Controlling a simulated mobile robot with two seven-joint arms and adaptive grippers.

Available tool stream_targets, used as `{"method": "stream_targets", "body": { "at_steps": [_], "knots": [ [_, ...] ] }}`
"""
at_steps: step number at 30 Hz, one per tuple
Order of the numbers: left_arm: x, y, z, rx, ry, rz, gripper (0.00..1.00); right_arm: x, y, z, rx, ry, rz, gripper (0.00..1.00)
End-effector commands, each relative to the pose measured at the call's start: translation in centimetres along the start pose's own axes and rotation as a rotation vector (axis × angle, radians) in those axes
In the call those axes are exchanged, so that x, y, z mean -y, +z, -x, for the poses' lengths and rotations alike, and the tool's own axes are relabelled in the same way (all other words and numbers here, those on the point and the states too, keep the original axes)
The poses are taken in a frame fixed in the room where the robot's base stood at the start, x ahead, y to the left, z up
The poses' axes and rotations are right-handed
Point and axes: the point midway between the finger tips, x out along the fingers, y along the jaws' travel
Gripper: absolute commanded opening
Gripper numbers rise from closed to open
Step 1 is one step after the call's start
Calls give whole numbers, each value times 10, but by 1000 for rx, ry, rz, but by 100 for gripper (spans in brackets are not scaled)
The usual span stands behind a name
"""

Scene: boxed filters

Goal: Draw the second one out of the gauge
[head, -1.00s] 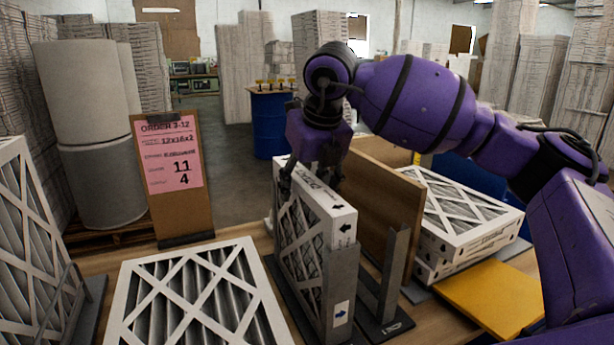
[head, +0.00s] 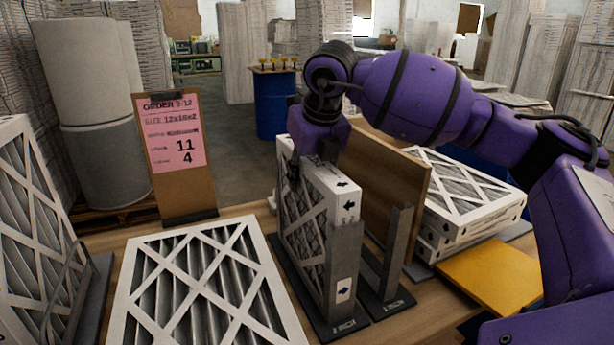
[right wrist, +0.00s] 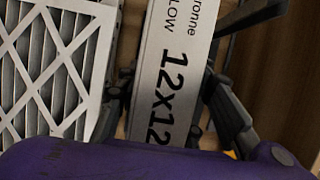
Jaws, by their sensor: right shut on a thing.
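A white-framed pleated filter (head: 305,215) stands upright on edge in the gauge, a grey metal stand with uprights (head: 344,285) on a dark base. Black arrows mark its near end, and its upper part rises above the upright. My right gripper (head: 312,165) reaches down from above and is shut across the filter's top edge. In the right wrist view, its fingers (right wrist: 165,95) lie either side of the edge (right wrist: 163,75) printed 12x12. The gripper hides part of the top edge. A second grey upright (head: 397,255) stands empty to the right. My left gripper is not in view.
A filter (head: 205,285) lies flat at front left; another leans in a rack (head: 40,230) at far left. A clipboard (head: 180,195) with an order sheet stands behind. A wooden board (head: 385,180) rises right of the gauge, before stacked filters (head: 470,195) and a yellow sheet (head: 490,275).

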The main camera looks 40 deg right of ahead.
Motion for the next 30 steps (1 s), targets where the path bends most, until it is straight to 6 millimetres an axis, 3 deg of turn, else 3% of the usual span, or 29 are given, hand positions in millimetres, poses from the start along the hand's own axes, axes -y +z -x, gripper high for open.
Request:
{"method": "stream_targets", "body": {
  "at_steps": [2, 30],
  "knots": [
    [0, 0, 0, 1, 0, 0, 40, 0, 0, 1, 1, 0, 0, 0],
    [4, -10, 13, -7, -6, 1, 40, 0, 10, 25, 2, 0, -1, 0]
  ]
}}
